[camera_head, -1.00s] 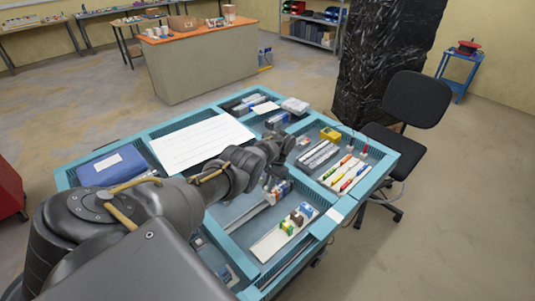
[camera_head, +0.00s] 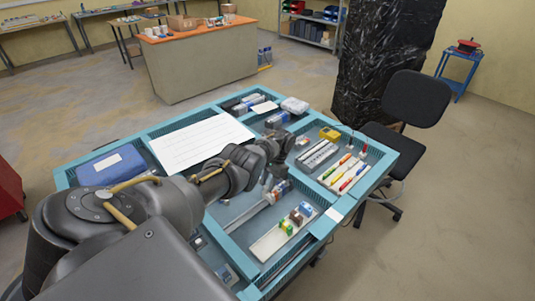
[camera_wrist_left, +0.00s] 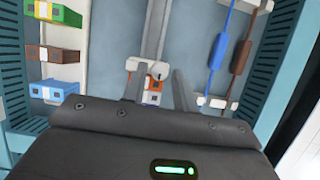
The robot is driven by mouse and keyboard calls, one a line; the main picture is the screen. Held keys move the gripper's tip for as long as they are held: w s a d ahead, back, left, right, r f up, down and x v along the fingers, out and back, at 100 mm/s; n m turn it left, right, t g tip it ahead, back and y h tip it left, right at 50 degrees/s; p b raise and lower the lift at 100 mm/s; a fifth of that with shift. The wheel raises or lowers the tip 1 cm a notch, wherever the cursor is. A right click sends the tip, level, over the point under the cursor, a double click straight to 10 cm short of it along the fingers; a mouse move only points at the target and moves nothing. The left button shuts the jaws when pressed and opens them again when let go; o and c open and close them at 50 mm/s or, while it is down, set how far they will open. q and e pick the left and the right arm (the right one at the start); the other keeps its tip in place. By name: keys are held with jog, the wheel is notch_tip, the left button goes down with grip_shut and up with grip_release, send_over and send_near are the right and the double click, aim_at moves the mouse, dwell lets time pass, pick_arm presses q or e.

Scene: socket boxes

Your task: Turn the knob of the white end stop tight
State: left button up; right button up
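The white end stop (camera_wrist_left: 148,66) sits on a grey rail (camera_wrist_left: 153,32) in the left wrist view, with its small knob facing the camera. An orange and white block (camera_wrist_left: 153,88) sits right beside it on the near side. My left gripper (camera_wrist_left: 156,84) is open, with one dark finger on each side of the block and end stop. I cannot tell whether the fingers touch them. In the head view my left gripper (camera_head: 268,180) points down over the rail in the blue table, and my arm hides part of it. My right gripper is not in view.
A white strip with green, brown and blue blocks (camera_wrist_left: 57,88) lies left of the gripper in the wrist view. Blue and brown parts (camera_wrist_left: 217,52) in white holders lie to the right. The table's raised blue rims (camera_head: 390,165) divide it into bays.

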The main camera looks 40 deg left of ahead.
pick_arm(q)
jog(key=v, duration=1)
jog(key=shift+p, duration=0.45)
